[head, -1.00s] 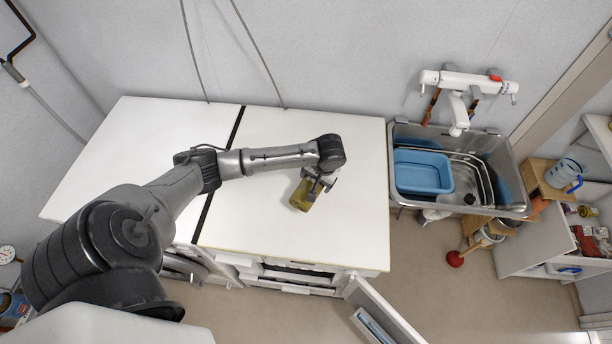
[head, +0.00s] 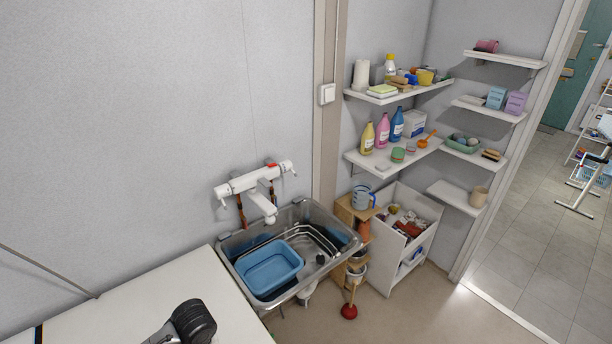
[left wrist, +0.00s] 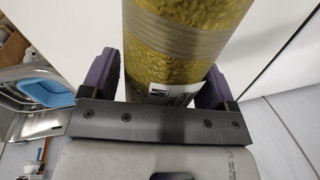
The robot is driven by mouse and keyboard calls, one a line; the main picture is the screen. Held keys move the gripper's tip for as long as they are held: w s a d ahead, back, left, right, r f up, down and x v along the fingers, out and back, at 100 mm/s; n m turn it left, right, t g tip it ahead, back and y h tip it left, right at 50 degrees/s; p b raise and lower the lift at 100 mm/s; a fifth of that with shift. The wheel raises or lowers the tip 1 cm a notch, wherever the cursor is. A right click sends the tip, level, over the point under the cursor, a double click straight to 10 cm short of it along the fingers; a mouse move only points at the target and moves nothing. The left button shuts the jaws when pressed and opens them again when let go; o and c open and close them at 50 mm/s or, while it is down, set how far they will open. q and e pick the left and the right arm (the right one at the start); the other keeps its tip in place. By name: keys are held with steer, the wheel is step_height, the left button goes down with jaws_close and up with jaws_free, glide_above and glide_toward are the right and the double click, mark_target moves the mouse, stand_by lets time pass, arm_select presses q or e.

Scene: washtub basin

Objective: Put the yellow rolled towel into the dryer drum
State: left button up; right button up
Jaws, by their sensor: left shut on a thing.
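The yellow rolled towel (left wrist: 190,45) fills the middle of the left wrist view, with a pale band around it and a white label near its lower end. My left gripper (left wrist: 165,85) is shut on it, one dark finger on each side. In the head view only part of my left arm shows at the bottom edge, over the white machine top (head: 100,317); the gripper and towel are out of that frame. The dryer drum is not visible in either current view. My right gripper is not in view.
A steel sink (head: 335,236) with a blue basin (head: 270,270) stands right of the white top, under a white tap (head: 255,188). Shelves with bottles (head: 383,128) and a low white cabinet (head: 425,210) are farther right. A plunger (head: 349,311) stands on the floor.

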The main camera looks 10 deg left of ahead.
arm_select(q)
steer(key=s+d+m, duration=0.2)
steer(key=s+d, duration=0.5)
steer(key=d, duration=0.2)
steer(key=s+d+r+m+t+p, duration=0.1)
steer(key=s+d+r+m+p, duration=0.3)
steer(key=r, duration=0.5)
steer(key=w+r+m+p, duration=0.1)
steer(key=w+r+p, duration=0.2)
steer(key=r, duration=0.7)
steer(key=w+r+p, duration=0.3)
steer(key=w+r, duration=0.1)
steer(key=r, duration=0.7)
steer(key=shift+w+m+t+y, duration=0.2)
steer(key=shift+m+t+y, duration=0.1)
steer(key=shift+m, duration=0.1)
steer(key=shift+s+a, duration=0.1)
steer(key=shift+a, duration=0.05)
